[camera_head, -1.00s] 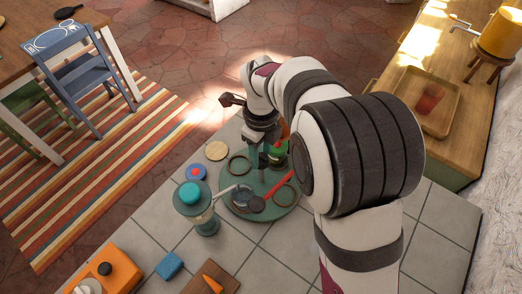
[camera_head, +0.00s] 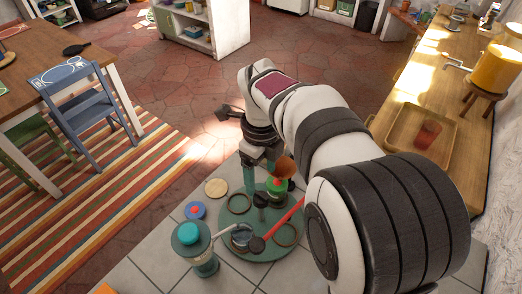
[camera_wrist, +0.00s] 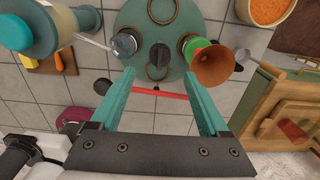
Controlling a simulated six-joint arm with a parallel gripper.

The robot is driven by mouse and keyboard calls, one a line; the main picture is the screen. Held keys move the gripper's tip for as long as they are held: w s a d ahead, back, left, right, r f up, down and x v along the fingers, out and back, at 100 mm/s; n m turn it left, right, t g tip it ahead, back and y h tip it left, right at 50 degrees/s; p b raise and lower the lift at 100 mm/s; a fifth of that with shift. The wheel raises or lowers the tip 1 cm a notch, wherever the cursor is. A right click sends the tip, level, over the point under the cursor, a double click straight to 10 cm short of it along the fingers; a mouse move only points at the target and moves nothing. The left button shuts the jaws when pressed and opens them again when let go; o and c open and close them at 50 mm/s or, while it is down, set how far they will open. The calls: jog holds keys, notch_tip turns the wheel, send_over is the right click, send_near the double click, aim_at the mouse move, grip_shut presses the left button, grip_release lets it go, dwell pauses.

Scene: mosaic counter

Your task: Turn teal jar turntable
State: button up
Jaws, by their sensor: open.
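The teal round turntable (camera_head: 262,249) lies on the tiled counter, with a dark knob (camera_head: 260,200) standing near its middle. It also shows in the wrist view (camera_wrist: 143,22). In the head view my gripper (camera_head: 262,165) is at the turntable's far side. I cannot tell whether it touches anything.
A teal-lidded canister (camera_head: 205,262) stands left of the turntable. A blue disc with a red centre (camera_head: 196,210) and a round wooden lid (camera_head: 216,188) lie nearby. A wooden tray (camera_head: 412,122) is at right.

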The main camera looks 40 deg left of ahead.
aim_at(261, 194)
notch_tip(261, 194, up, 9)
jog(key=shift+f, duration=0.25)
notch_tip(261, 194, down, 16)
jog(key=shift+r, duration=0.2)
grip_shut()
dwell(0.5)
dwell(1.0)
